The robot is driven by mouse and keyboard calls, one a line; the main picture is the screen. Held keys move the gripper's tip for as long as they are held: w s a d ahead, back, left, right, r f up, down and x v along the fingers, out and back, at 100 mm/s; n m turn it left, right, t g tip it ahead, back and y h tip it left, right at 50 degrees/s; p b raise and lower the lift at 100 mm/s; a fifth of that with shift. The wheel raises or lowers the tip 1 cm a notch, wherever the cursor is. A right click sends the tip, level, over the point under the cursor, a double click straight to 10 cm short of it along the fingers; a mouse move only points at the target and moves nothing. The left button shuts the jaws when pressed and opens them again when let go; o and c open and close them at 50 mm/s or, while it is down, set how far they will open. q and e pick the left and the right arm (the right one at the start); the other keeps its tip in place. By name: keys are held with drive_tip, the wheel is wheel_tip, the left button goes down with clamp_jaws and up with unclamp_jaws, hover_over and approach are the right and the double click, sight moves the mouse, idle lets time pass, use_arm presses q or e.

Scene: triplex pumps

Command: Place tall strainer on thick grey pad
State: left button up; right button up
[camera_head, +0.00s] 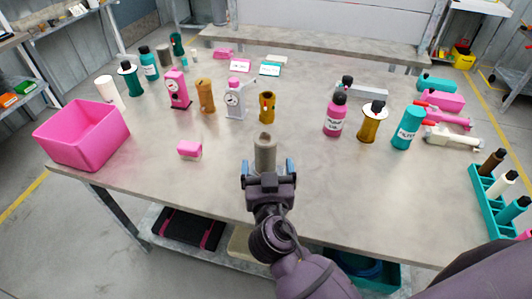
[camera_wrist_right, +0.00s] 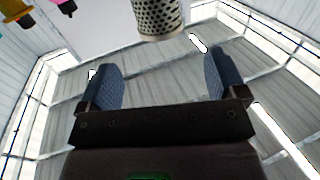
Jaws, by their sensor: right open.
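The tall strainer (camera_head: 265,148) is a grey cylinder, upright near the front edge of the table (camera_head: 340,190). In the wrist view its perforated metal wall (camera_wrist_right: 158,14) shows at the top edge, partly cut off. My right gripper (camera_head: 268,168) is open just on the near side of the strainer. Its two blue fingers stand apart, and in the wrist view the space between the fingertips (camera_wrist_right: 160,68) is empty, with the strainer beyond. I cannot pick out a thick grey pad with certainty. My left gripper is out of view.
A pink bin (camera_head: 82,135) stands at the left front corner, and a small pink block (camera_head: 189,150) lies left of the strainer. Bottles, gauges and cylinders stand behind. A teal rack (camera_head: 484,205) is at the right edge. The front middle is mostly clear.

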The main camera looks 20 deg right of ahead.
drive_tip(key=shift+v, duration=1.15)
